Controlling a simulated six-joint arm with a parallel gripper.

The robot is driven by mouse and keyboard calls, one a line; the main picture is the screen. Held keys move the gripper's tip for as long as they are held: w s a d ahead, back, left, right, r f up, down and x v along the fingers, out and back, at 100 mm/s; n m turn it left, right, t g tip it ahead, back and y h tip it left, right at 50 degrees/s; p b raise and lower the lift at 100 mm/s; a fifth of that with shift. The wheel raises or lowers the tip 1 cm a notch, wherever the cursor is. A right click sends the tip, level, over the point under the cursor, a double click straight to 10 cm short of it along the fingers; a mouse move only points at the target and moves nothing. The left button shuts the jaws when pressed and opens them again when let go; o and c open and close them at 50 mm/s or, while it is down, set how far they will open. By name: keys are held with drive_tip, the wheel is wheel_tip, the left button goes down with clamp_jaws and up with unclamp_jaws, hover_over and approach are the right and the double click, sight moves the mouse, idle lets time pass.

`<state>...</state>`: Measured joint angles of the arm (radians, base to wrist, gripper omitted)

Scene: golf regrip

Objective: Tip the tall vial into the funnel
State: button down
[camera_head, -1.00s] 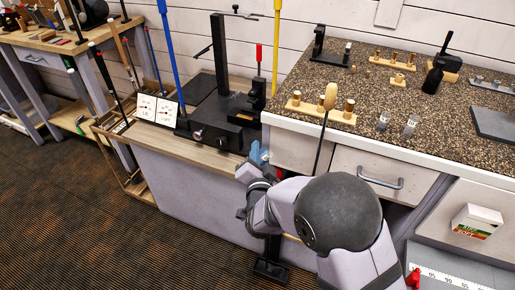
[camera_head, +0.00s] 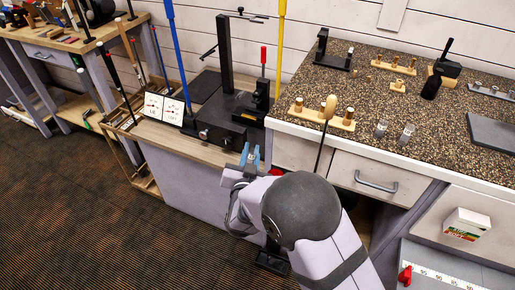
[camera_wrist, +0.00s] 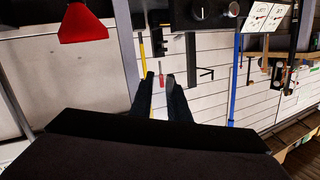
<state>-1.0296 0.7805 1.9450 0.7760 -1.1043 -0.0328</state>
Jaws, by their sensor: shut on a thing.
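My gripper (camera_head: 250,156) is in front of the low wooden bench in the head view, with its bluish fingertips pointing up. In the wrist view its two dark fingers (camera_wrist: 162,98) are shut on a pale thing (camera_wrist: 160,108) between them, likely the tall vial. Its outline and contents are hard to make out. A red funnel (camera_wrist: 82,26) shows at the upper left of the wrist view, apart from the fingers. In the head view only a bit of red (camera_head: 276,171) shows, just right of my gripper and partly hidden by my arm.
A black vise (camera_head: 228,120) with a post and a red-handled lever (camera_head: 264,57) stands on the bench behind my gripper. Blue and yellow poles stand beside it. The speckled countertop (camera_head: 400,100) at right holds wooden racks and two small greyish containers (camera_head: 381,129).

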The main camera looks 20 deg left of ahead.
drive_tip(key=shift+s+a+r+n+h+p, duration=0.15)
drive_tip(key=shift+s+a+r+n+p, duration=0.15)
drive_tip(key=shift+s+a+n+p, duration=0.45)
drive_tip(key=shift+s+a+r+n+h+p, duration=0.15)
drive_tip(key=shift+s+a+r+n+p, duration=0.25)
drive_tip(key=shift+s+a+p, duration=0.45)
drive_tip(key=shift+w+a+f, duration=0.15)
drive_tip(key=shift+w, duration=0.05)
drive_tip(key=s+d+f+m+g+h, duration=0.1)
drive_tip(key=d+m+h, duration=0.6)
drive_tip(key=d, duration=1.5)
drive_tip(key=s+d+f+m+g+h, duration=0.2)
drive_tip(key=d+h, duration=0.8)
drive_tip(key=d, duration=1.3)
drive_tip(key=s+m+g, duration=0.2)
drive_tip(key=m, duration=0.2)
drive_tip(key=shift+m+h, duration=0.35)
drive_tip(key=shift+h, duration=0.05)
drive_tip(key=shift+d, duration=0.1)
